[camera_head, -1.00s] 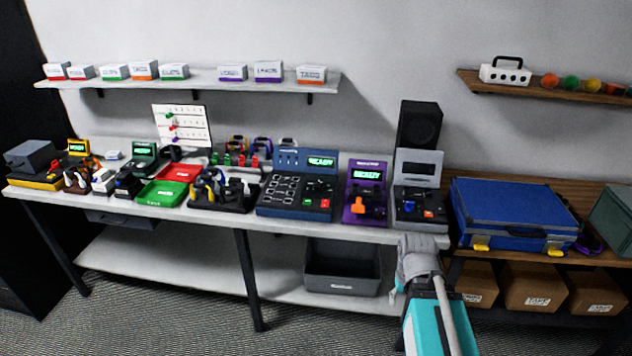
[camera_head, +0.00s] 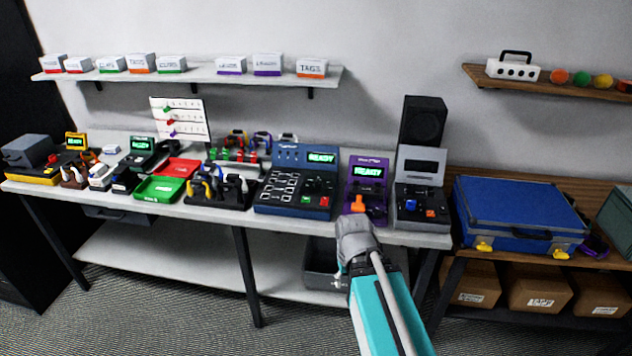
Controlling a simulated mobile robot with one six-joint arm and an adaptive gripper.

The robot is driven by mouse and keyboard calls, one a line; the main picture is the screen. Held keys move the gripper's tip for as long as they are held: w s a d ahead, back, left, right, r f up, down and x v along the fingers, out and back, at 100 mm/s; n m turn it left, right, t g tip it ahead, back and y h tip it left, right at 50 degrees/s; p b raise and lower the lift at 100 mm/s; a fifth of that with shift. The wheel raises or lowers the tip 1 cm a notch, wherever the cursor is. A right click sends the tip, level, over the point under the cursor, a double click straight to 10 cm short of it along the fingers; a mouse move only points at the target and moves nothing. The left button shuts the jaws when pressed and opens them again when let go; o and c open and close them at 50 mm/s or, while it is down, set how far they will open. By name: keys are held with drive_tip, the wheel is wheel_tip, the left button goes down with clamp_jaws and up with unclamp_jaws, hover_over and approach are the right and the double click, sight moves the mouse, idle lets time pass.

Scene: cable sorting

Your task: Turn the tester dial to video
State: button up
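The navy tester (camera_head: 296,186) stands on the white bench, left of the purple device. It has a lit green "READY" screen (camera_head: 321,158), port symbols on its left half, and red and green buttons. A dark round dial (camera_head: 319,184) seems to sit below the screen; its setting and any "video" label are too small to read. The grey end of my arm (camera_head: 357,240) is at the bench's front edge, in front of the purple device, right of and apart from the tester. I cannot make out gripper fingers or anything held.
The purple device (camera_head: 367,184) with an orange part and a black-and-grey device (camera_head: 420,190) stand right of the tester. A cable rack (camera_head: 222,192) and a green tray (camera_head: 160,189) stand left. A blue case (camera_head: 515,213) lies on the wooden bench. Free bench top is narrow.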

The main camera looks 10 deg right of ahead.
drive_tip(key=shift+s, duration=0.1)
drive_tip(key=shift+o, duration=1.9)
drive_tip(key=shift+w+r, duration=0.15)
drive_tip(key=shift+w, duration=0.05)
wheel_tip(320, 180, up, 14)
drive_tip(key=n+p, duration=1.2)
drive_tip(key=p, duration=0.2)
hover_over(318, 180)
drive_tip(key=shift+s+a+t, duration=0.2)
drive_tip(key=shift+t, duration=0.1)
drive_tip(key=shift+f, duration=0.3)
drive_tip(key=f+b, duration=1.3)
drive_tip(key=shift+w+d+f+b, duration=0.2)
drive_tip(key=shift+w+b, duration=0.15)
drive_tip(key=shift+b, duration=0.05)
